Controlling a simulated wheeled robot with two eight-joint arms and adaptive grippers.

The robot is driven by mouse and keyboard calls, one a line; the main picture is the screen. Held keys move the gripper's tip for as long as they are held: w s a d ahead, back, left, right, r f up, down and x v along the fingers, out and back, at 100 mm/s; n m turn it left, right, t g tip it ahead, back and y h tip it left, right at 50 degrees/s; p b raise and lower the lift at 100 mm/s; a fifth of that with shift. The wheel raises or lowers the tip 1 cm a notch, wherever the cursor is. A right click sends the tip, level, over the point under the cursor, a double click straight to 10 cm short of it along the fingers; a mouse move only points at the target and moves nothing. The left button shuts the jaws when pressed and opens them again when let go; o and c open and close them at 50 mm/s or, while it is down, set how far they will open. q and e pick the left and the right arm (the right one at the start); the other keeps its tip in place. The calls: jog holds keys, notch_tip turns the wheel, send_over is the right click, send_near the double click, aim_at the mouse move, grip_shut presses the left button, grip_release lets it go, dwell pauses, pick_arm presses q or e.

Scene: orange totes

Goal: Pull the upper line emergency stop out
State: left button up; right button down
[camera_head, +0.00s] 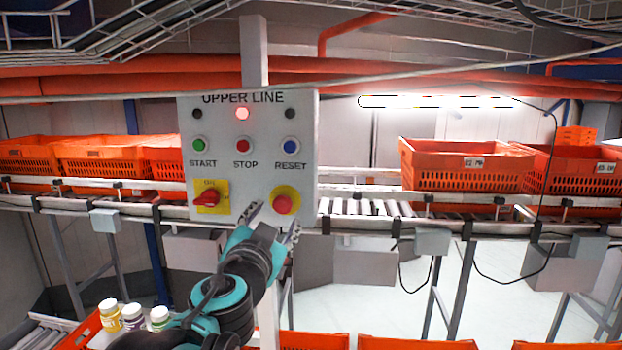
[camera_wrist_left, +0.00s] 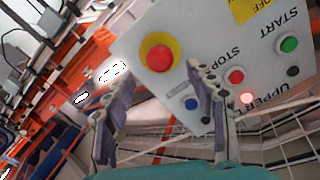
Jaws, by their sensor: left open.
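The upper line emergency stop (camera_head: 282,204) is a red mushroom button on a round yellow base, at the lower right of the grey UPPER LINE panel (camera_head: 268,135). It also shows in the left wrist view (camera_wrist_left: 159,58). My left gripper (camera_head: 272,221) is open and empty just in front of the panel's lower edge. Its fingers spread to either side below the button in the head view. In the left wrist view the fingers (camera_wrist_left: 157,84) point toward the button, which appears beyond the gap between their tips. I see no contact with it. My right gripper is out of view.
The panel also has a red rotary switch (camera_head: 208,197), a green START button (camera_head: 199,145), a red STOP button (camera_head: 243,146), a blue RESET button (camera_head: 290,146) and a lit red lamp (camera_head: 242,113). Orange totes (camera_head: 465,165) stand on the conveyor behind. Bottles (camera_head: 133,315) sit lower left.

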aim_at(282, 206)
pick_arm(q)
jog(key=p+x, duration=0.1)
jog(key=x, duration=0.6)
jog(key=shift+w+d, duration=0.1)
jog(key=shift+w, duration=0.15)
